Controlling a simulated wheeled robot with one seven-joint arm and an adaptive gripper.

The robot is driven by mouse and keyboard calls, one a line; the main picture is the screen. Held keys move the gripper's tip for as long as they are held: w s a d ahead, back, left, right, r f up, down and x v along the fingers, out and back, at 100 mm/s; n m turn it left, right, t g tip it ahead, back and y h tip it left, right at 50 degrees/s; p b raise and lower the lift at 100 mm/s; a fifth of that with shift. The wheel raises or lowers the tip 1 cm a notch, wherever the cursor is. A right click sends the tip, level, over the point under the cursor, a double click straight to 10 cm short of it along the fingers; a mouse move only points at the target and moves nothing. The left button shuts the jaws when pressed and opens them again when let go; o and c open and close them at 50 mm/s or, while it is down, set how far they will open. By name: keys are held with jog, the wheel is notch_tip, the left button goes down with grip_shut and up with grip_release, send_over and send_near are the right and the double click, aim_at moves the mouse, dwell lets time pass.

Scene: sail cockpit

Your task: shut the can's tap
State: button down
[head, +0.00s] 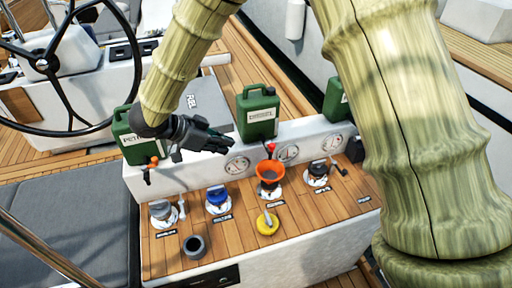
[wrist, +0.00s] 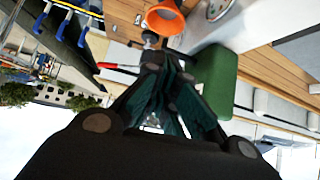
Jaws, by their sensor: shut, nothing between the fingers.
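The middle green can (head: 257,113) stands on the white ledge. Its tap (head: 270,148) has a red handle and sits at the can's lower front, above the orange funnel (head: 269,172). My gripper (head: 229,145) is shut and empty, to the left of this tap and in front of the can's lower left side. In the wrist view, the red handle (wrist: 118,67) sticks out sideways just beyond my fingertips (wrist: 160,65). The funnel (wrist: 166,17) is farther up there, and the green can (wrist: 213,82) is to the right. I cannot tell whether the fingers touch the tap.
A third can (head: 336,100) is partly hidden by my arm. Deck fillers, a yellow cap (head: 267,223) and a dark cup (head: 194,246) are on the wooden top. A steering wheel (head: 44,64) is at upper left.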

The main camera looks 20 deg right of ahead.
jog(key=d+r+p+x, duration=0.1)
jog(key=p+x, duration=0.3)
jog(key=x, duration=0.9)
jog(key=shift+w+d+r+p, duration=0.2)
jog(key=shift+d+r+p, duration=0.1)
jog(key=shift+d, duration=0.15)
jog(key=shift+d, duration=0.15)
jog(key=shift+s+d+n+t, duration=0.15)
jog(key=shift+n+t, duration=0.15)
jog(key=shift+n, duration=0.1)
